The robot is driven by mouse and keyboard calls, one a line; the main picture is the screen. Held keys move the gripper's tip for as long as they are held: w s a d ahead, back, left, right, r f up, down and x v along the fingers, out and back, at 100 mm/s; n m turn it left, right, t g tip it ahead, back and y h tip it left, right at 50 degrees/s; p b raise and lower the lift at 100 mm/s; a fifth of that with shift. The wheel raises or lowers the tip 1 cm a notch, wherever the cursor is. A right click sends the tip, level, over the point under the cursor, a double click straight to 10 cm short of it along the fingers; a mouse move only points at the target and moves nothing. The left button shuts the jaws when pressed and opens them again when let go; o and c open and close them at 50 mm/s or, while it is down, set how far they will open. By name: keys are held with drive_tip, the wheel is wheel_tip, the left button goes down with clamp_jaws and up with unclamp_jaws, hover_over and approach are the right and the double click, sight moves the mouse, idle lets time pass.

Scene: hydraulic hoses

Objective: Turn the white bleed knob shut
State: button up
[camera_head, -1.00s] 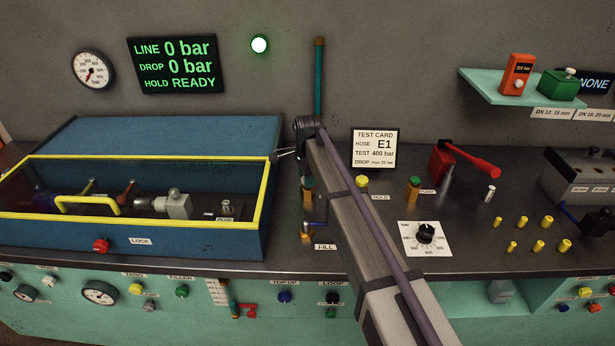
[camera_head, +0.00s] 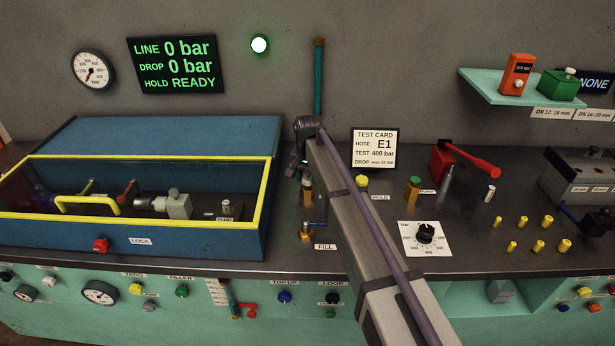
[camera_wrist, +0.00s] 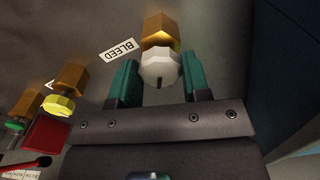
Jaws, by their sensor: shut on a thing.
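The white bleed knob (camera_wrist: 159,70) sits on a brass fitting (camera_wrist: 159,27) beside a BLEED label (camera_wrist: 121,50) in the wrist view. A short dark mark shows on the knob's near side. My gripper (camera_wrist: 157,76) has its two teal fingers on either side of the knob and is shut on it. In the head view my arm reaches across the bench to the fitting (camera_head: 307,196). My wrist hides most of the knob there, so I cannot tell how far it is turned.
The yellow HOLD knob (camera_head: 361,181) and green PUMP knob (camera_head: 414,182) stand to the right. The blue-handled FILL valve (camera_head: 313,225) is in front. The blue box (camera_head: 190,240) with a yellow frame stands at left. The display (camera_head: 177,64) reads LINE 0 bar.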

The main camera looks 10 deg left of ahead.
sight(308, 178)
drive_tip(key=n, duration=0.6)
idle(0.6)
drive_tip(key=o, duration=0.9)
drive_tip(key=shift+o, duration=0.2)
wheel_tip(308, 178, up, 11)
drive_tip(key=p, duration=1)
drive_tip(key=shift+f+p, duration=0.15)
drive_tip(key=shift+p, duration=0.25)
